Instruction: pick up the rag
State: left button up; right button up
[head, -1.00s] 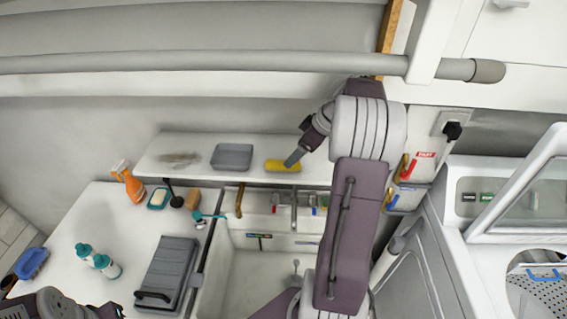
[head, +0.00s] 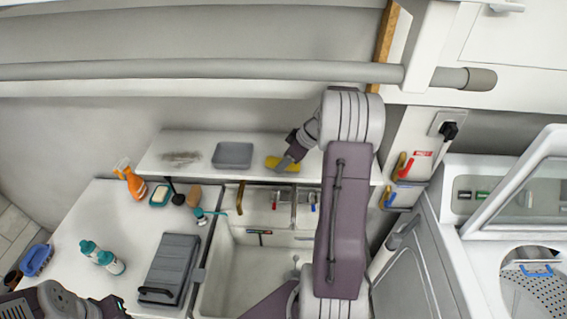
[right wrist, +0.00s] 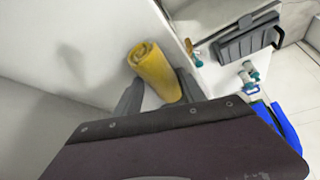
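The rag is a rolled yellow cloth (head: 283,163) lying on the white shelf (head: 205,146) above the sink; it also shows in the right wrist view (right wrist: 155,72). My right gripper (head: 284,165) reaches over it from the right. In the right wrist view the two fingers (right wrist: 157,95) stand apart, one on each side of the roll's near end, with the rag between them. I cannot tell whether they touch it. My left gripper is outside the head view; only part of my left arm shows at the bottom left.
A grey tray (head: 233,155) sits on the shelf left of the rag. An orange spray bottle (head: 130,180), a soap dish (head: 160,196), teal-white bottles (head: 102,257) and a grey case (head: 169,268) are on the counter (head: 130,228). A washing machine (head: 500,190) stands at the right.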

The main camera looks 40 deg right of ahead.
jog(key=c, duration=0.4)
jog(key=shift+o, duration=0.2)
jog(key=shift+s+a+b, duration=0.1)
jog(key=shift+b, duration=0.25)
jog(key=shift+s+a+r+b, duration=0.1)
jog(key=shift+s+r+b, duration=0.05)
jog(key=shift+r+b, duration=0.2)
notch_tip(320, 180, up, 6)
jog(key=shift+s+a+r+b, duration=0.1)
jog(key=shift+s+a+b, duration=0.05)
jog(key=shift+b, duration=0.25)
jog(key=s+a, duration=0.4)
jog(key=s+a+b, duration=0.1)
jog(key=s+a, duration=0.3)
jog(key=s, duration=0.1)
jog(key=s+a+b, duration=0.1)
jog(key=s+a, duration=0.3)
jog(key=s, duration=0.1)
jog(key=shift+s, duration=0.25)
